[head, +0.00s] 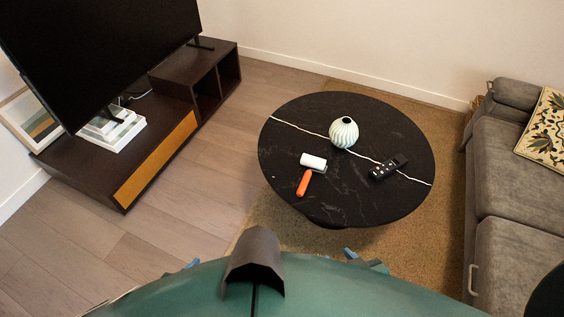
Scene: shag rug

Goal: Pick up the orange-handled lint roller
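The lint roller lies on the round black table (390,120), near its front left part. Its white roller head (313,162) points to the back and its orange handle (304,184) points to the front. My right gripper (364,259) shows only as small blue and dark parts at the lower edge, in front of the table and well apart from the roller. A small blue part (192,263) at lower left seems to belong to my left gripper. My green body hides most of both, so I cannot tell their opening.
A pale ribbed vase (343,132) and a black remote (388,167) are also on the table. A grey sofa (505,180) stands at right, a dark TV stand (105,180) at left. The wood floor between stand and table is clear. A tan rug (262,222) lies under the table.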

